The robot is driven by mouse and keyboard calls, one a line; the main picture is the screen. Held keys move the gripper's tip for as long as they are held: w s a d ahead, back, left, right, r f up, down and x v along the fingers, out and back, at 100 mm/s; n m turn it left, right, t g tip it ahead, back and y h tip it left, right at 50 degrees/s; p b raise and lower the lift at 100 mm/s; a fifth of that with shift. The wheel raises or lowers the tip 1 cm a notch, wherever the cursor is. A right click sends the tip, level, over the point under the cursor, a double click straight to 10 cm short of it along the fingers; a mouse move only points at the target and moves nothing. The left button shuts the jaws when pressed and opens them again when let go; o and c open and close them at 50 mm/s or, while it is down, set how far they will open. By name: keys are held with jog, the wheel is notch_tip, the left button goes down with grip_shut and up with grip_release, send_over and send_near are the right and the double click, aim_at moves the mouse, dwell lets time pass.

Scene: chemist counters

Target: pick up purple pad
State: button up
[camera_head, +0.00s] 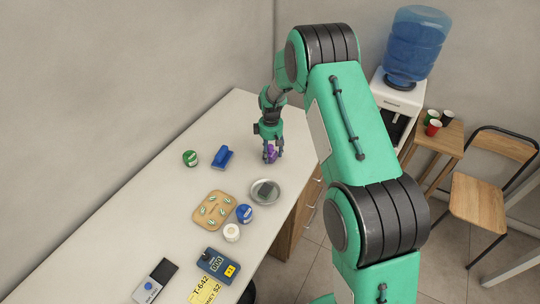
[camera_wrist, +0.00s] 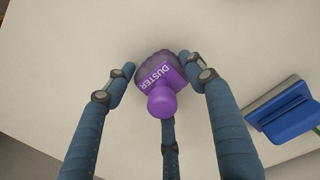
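The purple pad (camera_wrist: 159,82) is a purple duster with a rounded knob handle and white lettering; it lies on the white counter. In the head view the purple pad (camera_head: 271,152) shows as a small purple patch at my gripper, partly hidden by the fingers. My gripper (camera_head: 271,157) points down at the counter's far end. In the wrist view its blue fingers (camera_wrist: 157,85) are spread, with two fingertips either side of the pad and a third finger below the handle. The fingertips beside the pad look apart from it.
A blue block-shaped tool (camera_head: 223,158) and a green round tin (camera_head: 190,158) stand left of my gripper. A metal dish (camera_head: 278,198), a wooden board (camera_head: 200,224) with green-white pieces, a blue tin (camera_head: 244,213) and a white roll (camera_head: 231,232) lie nearer.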

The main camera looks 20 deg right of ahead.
jog(key=c, duration=0.7)
jog(key=shift+r+p, duration=0.5)
jog(key=shift+r, duration=4.5)
